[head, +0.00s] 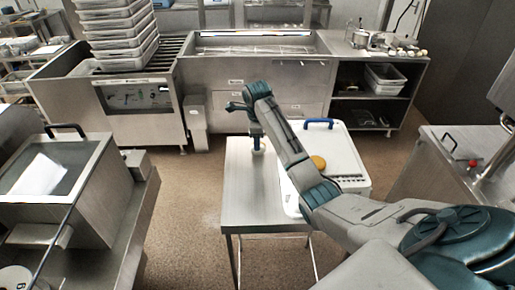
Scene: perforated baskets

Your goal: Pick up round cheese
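The round cheese (319,162) is a small orange-yellow disc at the edge of my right arm, which may cover part of it. It appears to lie on a white box-like container (345,160) with a blue handle at its back. My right arm comes in from the lower right and crosses in front of the container. My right gripper (258,148) points down over the metal table, to the left of the cheese and apart from it. Its fingers are too small to read. My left gripper is out of view.
The small metal table (250,208) has free room at its front left. Another metal counter (110,215) stands at left, and a sink unit (455,150) at right. Stacked grey trays (120,30) stand at the back left. Brown floor lies between them.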

